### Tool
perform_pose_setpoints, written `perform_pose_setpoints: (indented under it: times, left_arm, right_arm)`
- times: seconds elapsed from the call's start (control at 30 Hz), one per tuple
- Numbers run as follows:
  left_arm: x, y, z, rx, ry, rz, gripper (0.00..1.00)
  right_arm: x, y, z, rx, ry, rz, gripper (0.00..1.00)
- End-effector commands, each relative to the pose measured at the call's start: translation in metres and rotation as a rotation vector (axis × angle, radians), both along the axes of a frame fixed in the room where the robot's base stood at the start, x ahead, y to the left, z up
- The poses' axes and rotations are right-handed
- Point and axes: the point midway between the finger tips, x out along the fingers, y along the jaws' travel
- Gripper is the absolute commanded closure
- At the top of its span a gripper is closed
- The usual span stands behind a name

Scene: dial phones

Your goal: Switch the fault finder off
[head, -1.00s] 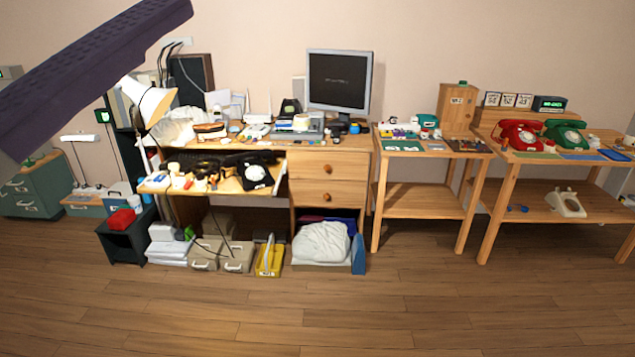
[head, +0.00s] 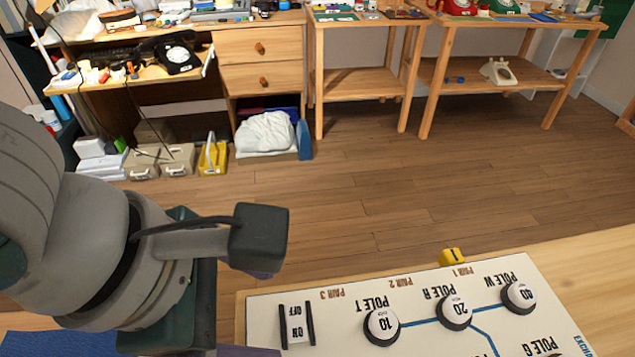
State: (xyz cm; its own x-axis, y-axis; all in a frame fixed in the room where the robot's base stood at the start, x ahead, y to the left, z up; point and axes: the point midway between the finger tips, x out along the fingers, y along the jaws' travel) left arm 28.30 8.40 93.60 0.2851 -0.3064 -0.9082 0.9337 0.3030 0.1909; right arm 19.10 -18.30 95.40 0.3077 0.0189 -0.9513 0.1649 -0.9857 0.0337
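A white panel (head: 345,300) lies on a wooden top at the bottom of the head view, its printing upside down to me. It has an ON/OFF switch (head: 296,324) between two black bars near its left end. I cannot tell which way the switch is set, nor whether this panel is the fault finder. My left gripper (head: 262,272) is at the left, just beyond the switch end of the panel, seen mostly from its wrist. Its fingers are largely hidden, and I cannot see contact. My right gripper is not in view.
Round numbered knobs such as the 10 knob (head: 381,326) and a small yellow object (head: 453,257) are at the panel's right and far edge. A cluttered desk (head: 262,82) and wooden tables (head: 361,82) stand across open floor (head: 400,190).

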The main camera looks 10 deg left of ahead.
Motion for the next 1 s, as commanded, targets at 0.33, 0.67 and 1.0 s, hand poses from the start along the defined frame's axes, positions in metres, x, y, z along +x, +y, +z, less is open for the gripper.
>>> perform_pose_setpoints:
  times: [0.33,0.67,1.0]
  left_arm:
    - [0.015,-0.017,-0.048,-0.002,0.001,0.0,0.18]
    - [0.016,-0.019,-0.053,-0.003,0.0,0.0,0.18]
    - [0.016,-0.019,-0.053,-0.003,0.0,0.0,0.51]
  right_arm:
    - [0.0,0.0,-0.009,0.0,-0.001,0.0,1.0]
    - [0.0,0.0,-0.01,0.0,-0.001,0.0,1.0]
    - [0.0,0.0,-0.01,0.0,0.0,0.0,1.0]
